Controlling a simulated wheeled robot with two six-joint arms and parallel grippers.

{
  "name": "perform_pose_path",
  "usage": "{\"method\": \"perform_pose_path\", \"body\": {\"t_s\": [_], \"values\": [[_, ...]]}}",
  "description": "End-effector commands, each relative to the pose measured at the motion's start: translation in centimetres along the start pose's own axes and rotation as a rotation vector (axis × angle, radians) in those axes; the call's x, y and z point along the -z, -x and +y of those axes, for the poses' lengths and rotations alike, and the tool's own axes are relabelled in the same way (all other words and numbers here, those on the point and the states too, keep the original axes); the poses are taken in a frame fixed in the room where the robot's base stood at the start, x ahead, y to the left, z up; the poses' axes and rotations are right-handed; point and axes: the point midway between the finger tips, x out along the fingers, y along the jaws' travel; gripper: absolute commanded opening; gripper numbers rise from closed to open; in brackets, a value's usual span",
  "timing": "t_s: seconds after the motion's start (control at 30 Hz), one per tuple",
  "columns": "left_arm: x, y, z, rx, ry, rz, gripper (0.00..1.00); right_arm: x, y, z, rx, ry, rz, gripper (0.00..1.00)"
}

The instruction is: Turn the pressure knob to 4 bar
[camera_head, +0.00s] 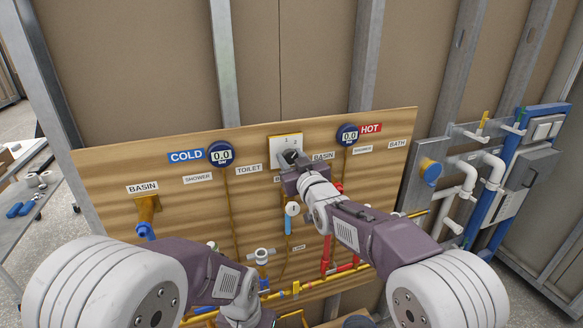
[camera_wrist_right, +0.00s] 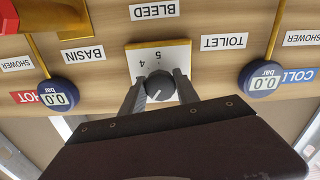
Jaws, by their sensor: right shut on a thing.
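The pressure knob (camera_wrist_right: 159,85) is a dark round knob with a white pointer line, in front of a white number plate (camera_wrist_right: 165,58) on the wooden board. The wrist view is upside down and shows 4 and 5 on the plate; the pointer slants, and I cannot tell its exact reading. My right gripper (camera_wrist_right: 159,88) is shut on the knob, one finger on each side. In the head view my right gripper (camera_head: 290,160) covers the plate's lower part. Both the COLD gauge (camera_head: 220,154) and the HOT gauge (camera_head: 347,135) read 0.0 bar. My left gripper's fingers are hidden.
The wooden board (camera_head: 110,170) carries labels, copper-coloured lines and several valves and pipes below the knob. A pipe rack with grey boxes (camera_head: 530,165) stands at right. A bench with loose parts (camera_head: 35,195) is at left.

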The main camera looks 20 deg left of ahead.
Motion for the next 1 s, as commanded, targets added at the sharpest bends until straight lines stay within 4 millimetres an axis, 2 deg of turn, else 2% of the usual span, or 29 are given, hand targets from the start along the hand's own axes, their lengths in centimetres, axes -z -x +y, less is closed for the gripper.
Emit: {"method": "perform_pose_path", "body": {"t_s": [0.03,0.4,1.0], "values": [[-0.1,-0.7,0.0,0.000,0.000,0.000,0.36,0.4,0.0,0.1,-0.002,-0.040,0.018,0.00],[-0.3,-2.8,-0.1,0.000,0.000,0.000,0.36,0.6,0.0,0.1,0.001,-0.392,0.020,0.00],[-0.5,-4.4,-0.1,0.000,0.000,0.000,0.36,0.9,0.1,0.1,0.007,-0.961,0.021,0.00]]}}
